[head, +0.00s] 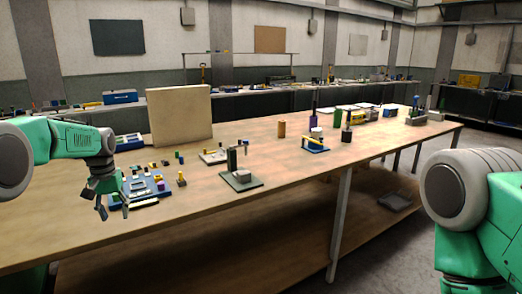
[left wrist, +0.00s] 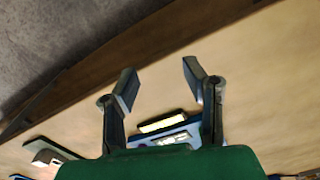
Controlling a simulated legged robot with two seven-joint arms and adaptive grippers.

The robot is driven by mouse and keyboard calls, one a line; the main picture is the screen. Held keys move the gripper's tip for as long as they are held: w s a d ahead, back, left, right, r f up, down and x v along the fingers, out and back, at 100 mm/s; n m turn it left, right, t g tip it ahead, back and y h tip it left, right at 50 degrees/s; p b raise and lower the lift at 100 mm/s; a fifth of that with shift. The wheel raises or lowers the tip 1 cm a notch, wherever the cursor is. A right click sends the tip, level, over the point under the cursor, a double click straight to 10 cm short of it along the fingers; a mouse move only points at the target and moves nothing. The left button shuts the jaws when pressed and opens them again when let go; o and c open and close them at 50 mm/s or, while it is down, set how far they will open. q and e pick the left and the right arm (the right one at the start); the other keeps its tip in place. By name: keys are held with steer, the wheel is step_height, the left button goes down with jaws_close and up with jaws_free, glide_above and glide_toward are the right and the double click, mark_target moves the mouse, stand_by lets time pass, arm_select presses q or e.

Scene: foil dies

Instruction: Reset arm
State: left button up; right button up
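My left gripper (head: 115,208) hangs at the left end of the wooden table, by a blue tray with small dies and blocks (head: 160,187). Its fingers are spread. In the left wrist view the gripper (left wrist: 157,82) shows two fingers well apart with nothing between their tips. The blue tray with a yellow-white bar (left wrist: 163,124) shows behind the fingers there.
The long wooden table (head: 110,233) carries a dark plate with a post and grey block (head: 241,179), an upright beige panel (head: 180,116), a blue-yellow stand (head: 315,145) and a brown cylinder (head: 281,129). The table's front middle is clear. A lower shelf (head: 270,232) runs underneath.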

arm_select(q)
steer(key=s+d+f+m, duration=0.1)
steer(key=s+d+f, duration=0.15)
steer(key=f, duration=0.45)
steer(key=s+d+f, duration=0.2)
steer(key=s+f, duration=0.2)
steer(key=f, duration=0.4)
steer(key=s+d+f+m, duration=0.1)
steer(key=s+d+f, duration=0.1)
steer(key=s+f, duration=0.4)
steer(key=s+d+f, duration=0.3)
steer(key=s+f, duration=0.2)
steer(key=s, duration=0.3)
steer(key=s+d+r, duration=0.1)
steer(key=s+d, duration=0.1)
steer(key=s, duration=1.2)
steer(key=s+d+r+m, duration=0.1)
steer(key=s, duration=1.2)
steer(key=shift+s+d+r+m+t, duration=0.15)
steer(key=shift+s+d+m+t, duration=0.15)
steer(key=shift+s+d, duration=0.05)
